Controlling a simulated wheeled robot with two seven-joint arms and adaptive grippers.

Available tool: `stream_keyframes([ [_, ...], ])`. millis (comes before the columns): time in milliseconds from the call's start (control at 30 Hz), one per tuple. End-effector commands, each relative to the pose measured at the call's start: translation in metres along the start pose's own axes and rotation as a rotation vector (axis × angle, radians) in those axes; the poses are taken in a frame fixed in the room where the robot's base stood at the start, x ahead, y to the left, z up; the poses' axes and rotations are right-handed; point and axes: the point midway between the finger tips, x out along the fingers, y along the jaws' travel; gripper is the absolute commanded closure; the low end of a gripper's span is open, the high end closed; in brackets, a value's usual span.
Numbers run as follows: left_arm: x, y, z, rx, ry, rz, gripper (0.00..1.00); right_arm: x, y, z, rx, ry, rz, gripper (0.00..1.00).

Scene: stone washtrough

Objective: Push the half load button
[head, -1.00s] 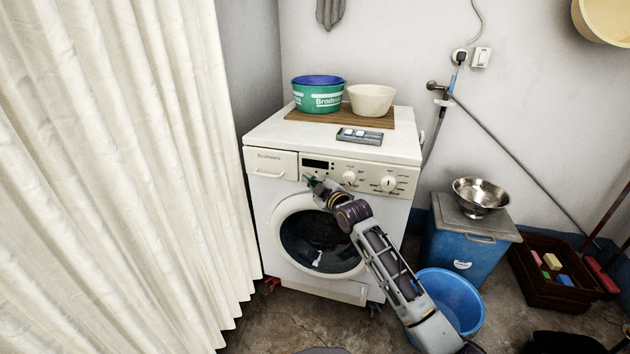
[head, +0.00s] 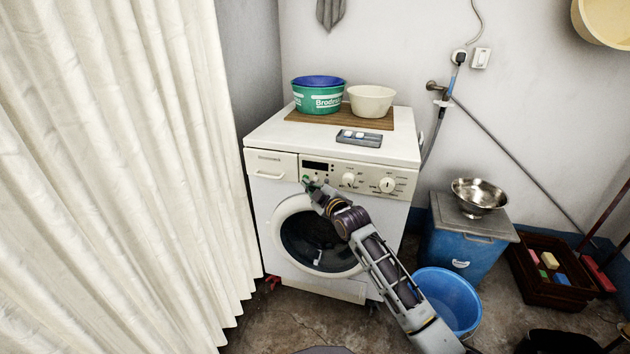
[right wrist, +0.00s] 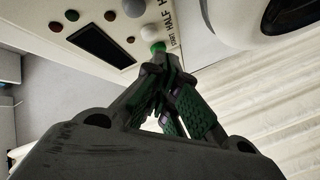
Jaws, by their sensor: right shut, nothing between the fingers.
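The washing machine (head: 385,214) stands against the wall, with its control panel (head: 414,180) on the upper front. My right gripper (head: 307,183) is shut and empty at the panel, below the dark display (head: 316,164). In the right wrist view the shut fingertips (right wrist: 164,60) are at a green button (right wrist: 158,47); I cannot tell whether they touch it. A printed label (right wrist: 180,16) beside it reads "HALF", its remainder cut off or unclear. Which button that label belongs to is not clear. A small pale button (right wrist: 136,37) sits near the green one. My left gripper is not in view.
A green tub (head: 318,101) and a cream bowl (head: 371,101) stand on a wooden board (head: 300,116) on top of the machine. A cream curtain (head: 110,170) hangs at left. A blue bucket (head: 450,300) and a blue bin (head: 462,253) stand at right.

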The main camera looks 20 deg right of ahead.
Motion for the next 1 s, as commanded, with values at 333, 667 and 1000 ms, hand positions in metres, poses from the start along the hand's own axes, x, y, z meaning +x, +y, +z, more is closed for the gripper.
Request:
stream_keyframes([
  [333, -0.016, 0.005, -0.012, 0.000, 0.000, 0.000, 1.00, -0.015, -0.009, -0.013, 0.001, 0.000, -0.001, 1.00],
  [667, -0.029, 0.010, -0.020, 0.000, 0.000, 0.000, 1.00, -0.029, -0.019, -0.023, 0.001, 0.001, 0.000, 1.00],
  [1000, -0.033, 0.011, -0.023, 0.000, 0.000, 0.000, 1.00, -0.035, -0.025, -0.026, 0.000, 0.001, 0.000, 1.00],
])
